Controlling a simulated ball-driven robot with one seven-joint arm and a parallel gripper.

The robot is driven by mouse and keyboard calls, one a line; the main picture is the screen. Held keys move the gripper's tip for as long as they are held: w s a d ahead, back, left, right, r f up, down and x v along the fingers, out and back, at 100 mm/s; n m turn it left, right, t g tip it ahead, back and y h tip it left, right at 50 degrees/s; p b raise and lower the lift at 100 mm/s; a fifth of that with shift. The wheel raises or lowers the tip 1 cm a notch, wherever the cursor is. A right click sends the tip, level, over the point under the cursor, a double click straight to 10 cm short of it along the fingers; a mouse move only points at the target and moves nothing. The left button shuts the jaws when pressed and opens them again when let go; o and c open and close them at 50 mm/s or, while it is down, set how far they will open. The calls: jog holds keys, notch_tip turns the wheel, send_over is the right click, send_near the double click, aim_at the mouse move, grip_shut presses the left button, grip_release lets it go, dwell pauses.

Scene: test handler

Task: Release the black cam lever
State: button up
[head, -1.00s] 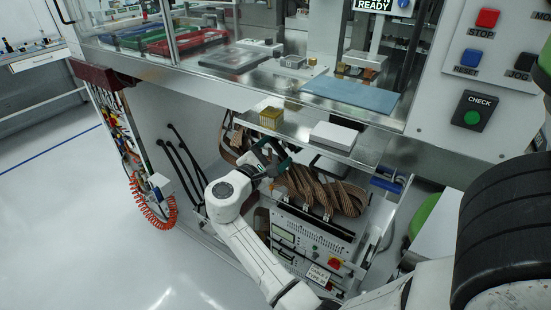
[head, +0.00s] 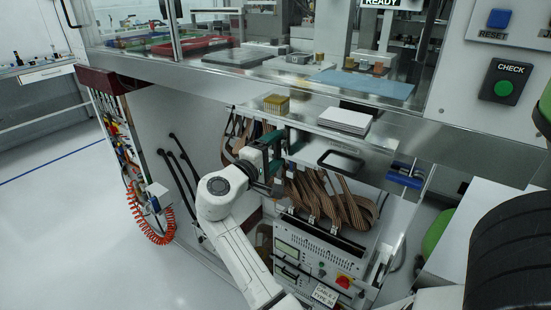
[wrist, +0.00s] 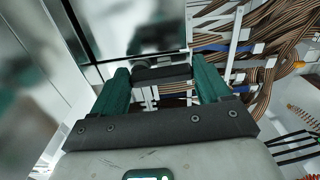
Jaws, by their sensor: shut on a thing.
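My gripper (head: 277,152) is below the front shelf of the machine, beside the bundles of brown ribbon cable. In the wrist view its two green fingers (wrist: 161,72) are shut on the ends of a short black bar, the black cam lever (wrist: 162,75). The lever lies across between the fingertips, in front of a shiny metal face. In the head view the fingers and wrist hide the lever, and how it is fixed cannot be made out.
Brown cables (head: 330,200) hang close to the right of my gripper, above a grey tester unit (head: 305,255).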

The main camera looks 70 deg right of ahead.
jog(key=shift+f+m, duration=0.1)
jog(key=shift+m, duration=0.2)
dwell(0.4)
jog(key=o, duration=1)
jog(key=shift+w, duration=0.1)
jog(key=b+v, duration=0.1)
jog(key=v, duration=1)
jog(key=shift+d, duration=0.1)
